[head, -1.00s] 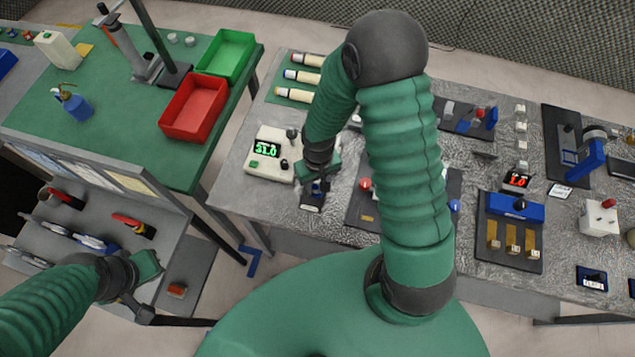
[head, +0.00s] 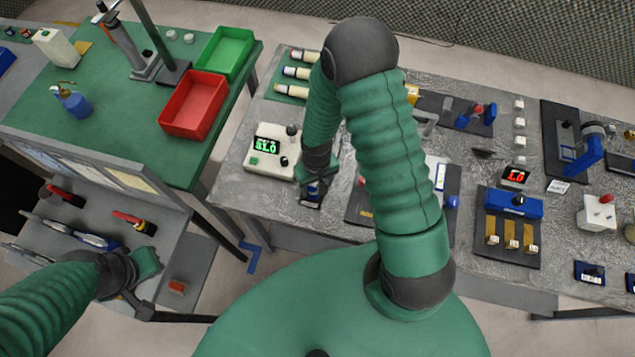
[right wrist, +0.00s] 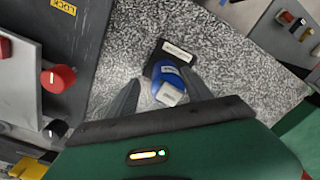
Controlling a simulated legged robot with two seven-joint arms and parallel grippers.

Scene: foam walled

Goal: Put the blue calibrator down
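The blue calibrator (right wrist: 167,78) is a small blue device on a dark base plate with a white label, on the grey speckled table, seen in the right wrist view. My right gripper (right wrist: 161,73) has its two dark fingers apart, one on each side of the calibrator. A gap shows beside the left finger; the right finger is close to the blue body, and contact is unclear. In the head view my right gripper (head: 316,180) is over the table's near left part and mostly covers the calibrator. My left gripper (head: 142,287) is over the grey rack at lower left; its fingers are unclear.
A white box with a green display (head: 270,158) stands just left of my right gripper. A dark panel with a red knob (right wrist: 58,80) lies on the other side. The table's front edge is close. A red bin (head: 168,126) sits on the green table.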

